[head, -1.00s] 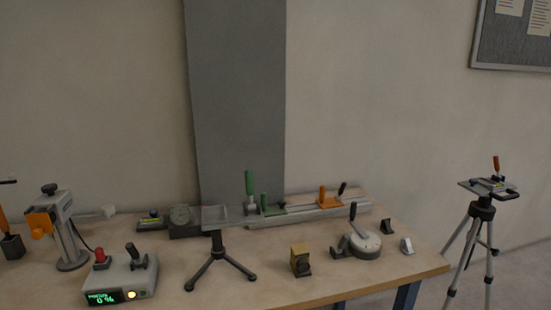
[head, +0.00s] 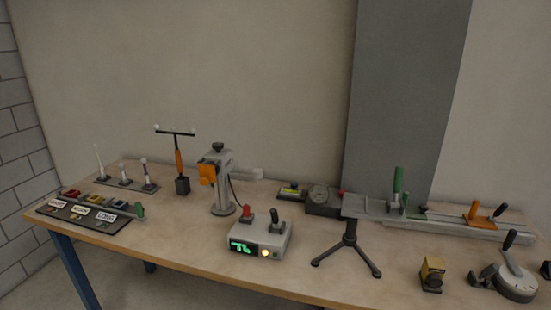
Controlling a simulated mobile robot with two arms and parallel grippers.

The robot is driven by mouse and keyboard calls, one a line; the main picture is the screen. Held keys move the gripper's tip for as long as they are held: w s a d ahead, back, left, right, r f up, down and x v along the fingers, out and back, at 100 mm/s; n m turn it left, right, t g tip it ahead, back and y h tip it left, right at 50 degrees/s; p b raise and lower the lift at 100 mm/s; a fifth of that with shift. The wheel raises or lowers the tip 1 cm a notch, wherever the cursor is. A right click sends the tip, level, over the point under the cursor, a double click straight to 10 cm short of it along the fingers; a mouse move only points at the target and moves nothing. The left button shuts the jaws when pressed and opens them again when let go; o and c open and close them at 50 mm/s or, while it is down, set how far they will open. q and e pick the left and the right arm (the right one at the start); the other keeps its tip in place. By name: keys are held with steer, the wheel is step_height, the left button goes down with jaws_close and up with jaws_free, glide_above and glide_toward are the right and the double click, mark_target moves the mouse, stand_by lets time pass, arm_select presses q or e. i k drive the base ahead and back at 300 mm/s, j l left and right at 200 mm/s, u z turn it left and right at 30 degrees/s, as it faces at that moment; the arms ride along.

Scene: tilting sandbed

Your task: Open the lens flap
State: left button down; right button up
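No part can be surely told as the lens flap at this size. A grey upright device (head: 221,185) with an orange block (head: 207,174) on its front stands on a round base at the middle of the table. A small brass-coloured box (head: 432,271) with a dark lower part sits near the front edge at right. Neither of my grippers is in view.
A grey control box (head: 262,240) with a red knob, a black lever and a lit display stands near the front edge. A black tripod stand (head: 349,240) is to its right. A labelled tray (head: 85,216) lies at far left. Bare tabletop (head: 165,235) lies between them.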

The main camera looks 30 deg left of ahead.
mark_target(207, 172)
steer(key=u, duration=1.35)
